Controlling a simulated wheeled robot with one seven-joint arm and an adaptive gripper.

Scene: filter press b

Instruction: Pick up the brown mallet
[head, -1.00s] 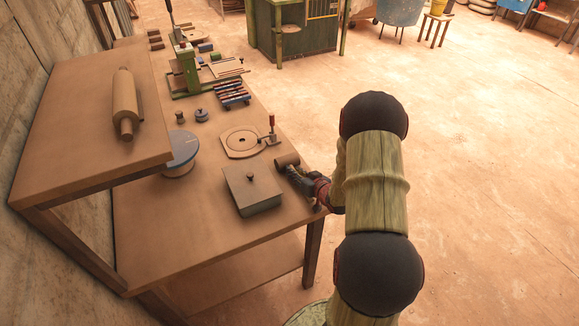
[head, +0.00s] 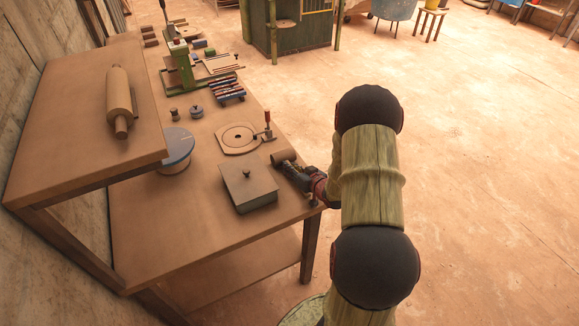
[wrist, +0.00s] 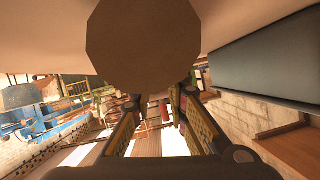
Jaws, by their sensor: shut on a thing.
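The brown mallet's round head (head: 283,156) is at the right edge of the workbench (head: 160,240) in the head view. My gripper (head: 292,168) is right behind it at the bench edge, shut on the mallet. In the wrist view the flat end of the mallet head (wrist: 140,38) fills the upper middle, above my gripper's two fingers (wrist: 157,106). The mallet's handle is hidden by the fingers. I cannot tell whether the mallet touches the bench.
A grey-green lidded box (head: 247,188) stands close left of my gripper. A round-holed plate with a red-handled clamp (head: 267,128) is just behind the mallet. A raised shelf with a rolling pin (head: 118,100) is at left.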

